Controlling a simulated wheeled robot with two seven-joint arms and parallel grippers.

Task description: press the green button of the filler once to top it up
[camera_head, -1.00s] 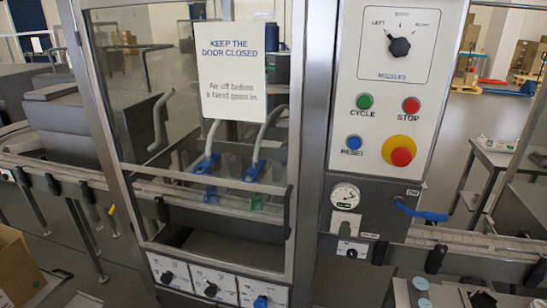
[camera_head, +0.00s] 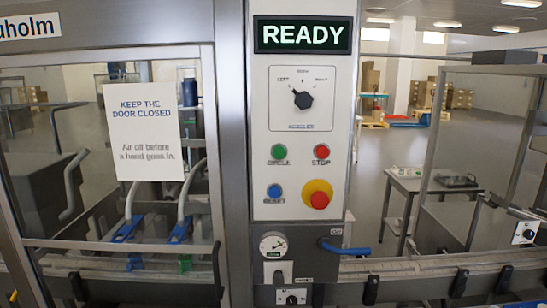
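The green button (camera_head: 278,152), labelled CYCLE, is on the white control panel (camera_head: 262,205) of the filler, left of the red STOP button (camera_head: 321,151). Below it are the blue RESET button (camera_head: 274,191) and a red mushroom button on a yellow base (camera_head: 318,198). The display (camera_head: 303,35) above the panel reads READY. The black selector knob (camera_head: 303,100) sits above the buttons. Neither of my grippers is in view.
A glass door (camera_head: 110,235) with a "keep the door closed" sign (camera_head: 143,130) is left of the panel. A gauge (camera_head: 273,244) and blue-handled valve (camera_head: 346,249) are below. A conveyor (camera_head: 420,268) runs right. A side table (camera_head: 425,183) stands behind.

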